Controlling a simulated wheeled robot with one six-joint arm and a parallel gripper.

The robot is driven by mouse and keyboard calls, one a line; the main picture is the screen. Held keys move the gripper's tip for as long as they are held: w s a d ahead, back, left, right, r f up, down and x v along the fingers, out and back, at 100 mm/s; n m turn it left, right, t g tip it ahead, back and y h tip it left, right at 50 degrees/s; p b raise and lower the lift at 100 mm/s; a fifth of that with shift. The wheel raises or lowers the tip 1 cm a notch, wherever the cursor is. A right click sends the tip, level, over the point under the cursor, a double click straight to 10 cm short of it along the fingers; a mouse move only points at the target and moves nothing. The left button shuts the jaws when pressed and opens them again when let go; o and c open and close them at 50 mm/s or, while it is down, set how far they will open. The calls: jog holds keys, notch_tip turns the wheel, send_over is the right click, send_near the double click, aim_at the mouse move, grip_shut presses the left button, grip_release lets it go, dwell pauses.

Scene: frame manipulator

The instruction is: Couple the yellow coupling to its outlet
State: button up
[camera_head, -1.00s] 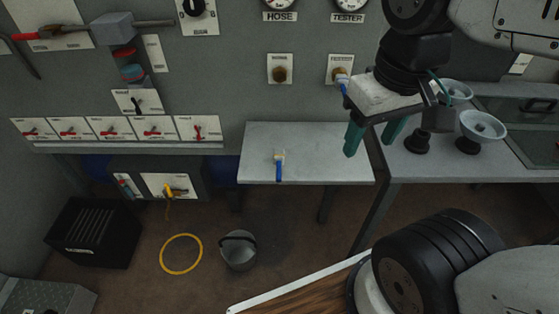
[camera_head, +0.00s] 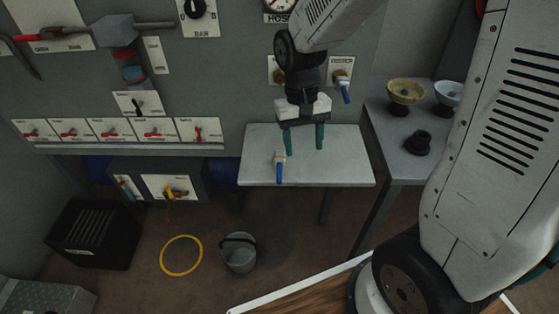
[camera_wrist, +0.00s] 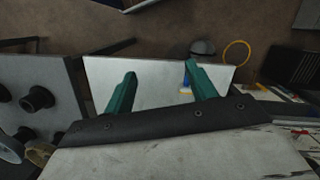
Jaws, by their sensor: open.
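A small yellow fitting (camera_head: 174,192), probably the yellow coupling, sits at a white plate on the low panel under the bench. A yellow strand hangs below it. Two brass outlets are on the wall: the left outlet (camera_head: 277,76) is partly behind my arm, and the right outlet (camera_head: 341,74) has a blue-ended fitting (camera_head: 346,92) at it. Which outlet belongs to yellow cannot be told. My gripper (camera_head: 304,145) is open and empty above the grey table, with green fingers pointing down. Its fingers also show apart in the wrist view (camera_wrist: 160,72).
A blue-handled fitting (camera_head: 280,169) lies on the grey table (camera_head: 345,172), just left of my gripper; it also shows in the wrist view (camera_wrist: 186,84). A yellow ring (camera_head: 163,258), bucket (camera_head: 239,254) and black crate (camera_head: 95,235) are on the floor. Bowls (camera_head: 405,90) stand right.

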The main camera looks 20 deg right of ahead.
jog(key=w+a+f+m, duration=0.1)
jog(key=w+f, duration=0.5)
jog(key=m+t, duration=0.2)
send_over(279, 157)
jog(key=shift+s+d+f, duration=0.15)
jog(key=shift+d+f, duration=0.1)
jog(key=shift+f, duration=0.15)
jog(key=shift+w, duration=0.3)
jog(key=shift+r, duration=0.1)
jog(key=shift+f, duration=1.3)
jog(key=f, duration=0.5)
jog(key=shift+s+a+f, duration=0.15)
jog(key=shift+a, duration=0.05)
